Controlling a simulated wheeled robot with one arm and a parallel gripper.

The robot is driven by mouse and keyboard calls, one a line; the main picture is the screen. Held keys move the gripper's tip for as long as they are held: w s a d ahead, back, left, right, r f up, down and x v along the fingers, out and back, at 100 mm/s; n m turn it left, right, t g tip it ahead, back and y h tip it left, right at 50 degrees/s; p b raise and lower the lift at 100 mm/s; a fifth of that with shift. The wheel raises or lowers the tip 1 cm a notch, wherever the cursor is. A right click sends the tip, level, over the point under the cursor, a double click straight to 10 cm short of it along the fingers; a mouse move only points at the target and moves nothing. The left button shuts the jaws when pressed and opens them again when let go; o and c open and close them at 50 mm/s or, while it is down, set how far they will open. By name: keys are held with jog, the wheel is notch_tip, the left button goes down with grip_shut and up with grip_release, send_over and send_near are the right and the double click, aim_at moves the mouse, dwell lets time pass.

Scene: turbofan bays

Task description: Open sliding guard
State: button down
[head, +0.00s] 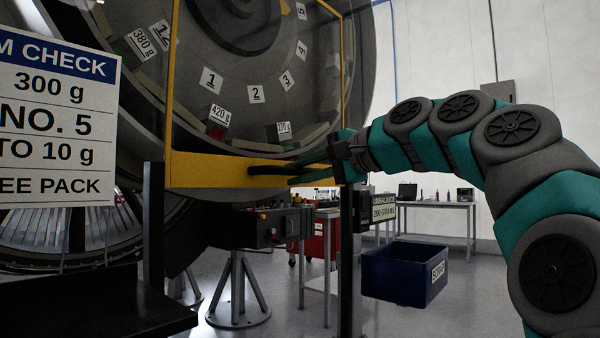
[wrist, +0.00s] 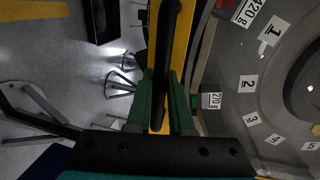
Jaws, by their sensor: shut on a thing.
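The sliding guard (head: 205,170) is a yellow frame with a see-through panel, standing in front of the large grey fan disc (head: 190,80) in the head view. A black bar handle (head: 268,169) runs along its lower yellow rail. My gripper (head: 312,168) reaches in from the right and is shut on the handle near its right end. In the wrist view the green fingers of my gripper (wrist: 160,85) lie on both sides of the black handle (wrist: 167,40), with the yellow rail (wrist: 153,18) behind it. The guard still covers part of the disc's numbered face.
A sign (head: 55,120) fills the left edge. A dark post (head: 347,260) with an "UNBALANCE" display (head: 384,207) stands below my gripper. A blue bin (head: 395,275) is right of the post. A bench (head: 435,206) stands farther back.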

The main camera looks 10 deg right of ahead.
jog(key=shift+f, duration=0.1)
dwell(0.8)
notch_tip(320, 180, down, 41)
jog(key=b, duration=1.6)
jog(key=c, duration=0.8)
grip_release()
jog(key=shift+c, duration=0.2)
jog(key=v, duration=0.8)
